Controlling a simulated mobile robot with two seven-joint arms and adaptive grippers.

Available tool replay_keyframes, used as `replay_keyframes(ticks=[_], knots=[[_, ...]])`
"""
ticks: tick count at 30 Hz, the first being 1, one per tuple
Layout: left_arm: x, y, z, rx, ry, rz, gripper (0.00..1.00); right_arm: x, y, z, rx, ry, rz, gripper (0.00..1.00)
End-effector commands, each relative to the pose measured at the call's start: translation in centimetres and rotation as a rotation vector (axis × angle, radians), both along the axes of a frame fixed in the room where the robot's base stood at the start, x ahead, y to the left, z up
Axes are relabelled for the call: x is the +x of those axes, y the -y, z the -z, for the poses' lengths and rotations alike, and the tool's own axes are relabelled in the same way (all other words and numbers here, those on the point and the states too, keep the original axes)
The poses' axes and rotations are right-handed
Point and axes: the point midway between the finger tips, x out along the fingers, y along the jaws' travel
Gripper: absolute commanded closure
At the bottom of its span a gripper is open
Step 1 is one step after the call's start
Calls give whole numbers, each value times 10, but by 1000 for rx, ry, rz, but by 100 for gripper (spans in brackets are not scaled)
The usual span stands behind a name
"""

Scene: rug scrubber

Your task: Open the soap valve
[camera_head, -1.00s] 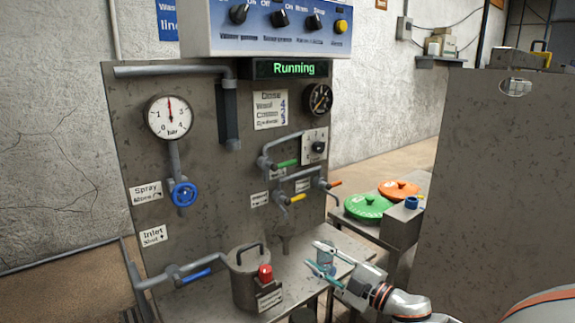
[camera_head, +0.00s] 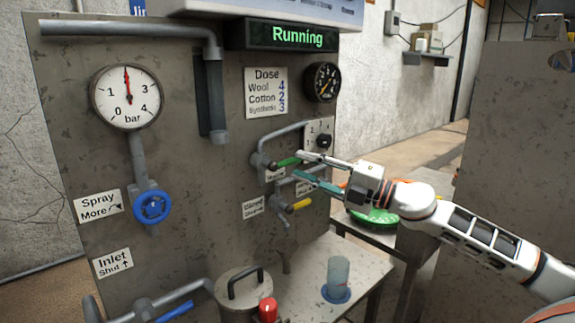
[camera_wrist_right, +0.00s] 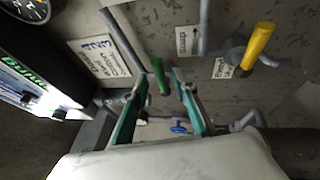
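Small valves sit on the grey upright panel (camera_head: 225,235). One has a green handle (camera_head: 288,161), also in the right wrist view (camera_wrist_right: 158,75); another has a yellow handle (camera_head: 300,204), right of the green one in the wrist view (camera_wrist_right: 258,45). My right gripper (camera_head: 298,166) is open at the green handle. In the wrist view the handle shows between the teal-padded fingers, with no clear contact. My left gripper is not in view.
A clear cup (camera_head: 338,270) with a blue base stands on the metal table below. A lidded pot (camera_head: 243,292) with a red knob is beside it. A blue handwheel (camera_head: 152,206) is under the pressure gauge (camera_head: 126,97). A "Running" display (camera_head: 285,36) overhangs the panel.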

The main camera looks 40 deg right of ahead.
Motion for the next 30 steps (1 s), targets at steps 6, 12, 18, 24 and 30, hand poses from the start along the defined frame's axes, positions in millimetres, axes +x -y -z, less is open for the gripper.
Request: replay_keyframes(ticks=[6,12,18,24,30], knots=[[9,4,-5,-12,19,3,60,19,-9,0,-2,-4,1,72],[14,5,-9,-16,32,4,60,30,-16,-4,0,-2,-1,72],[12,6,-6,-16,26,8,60,37,-19,-6,0,-1,0,72],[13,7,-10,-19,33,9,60,38,-19,-7,1,-1,1,72],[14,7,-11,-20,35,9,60,38,-19,-7,1,-1,1,72]])
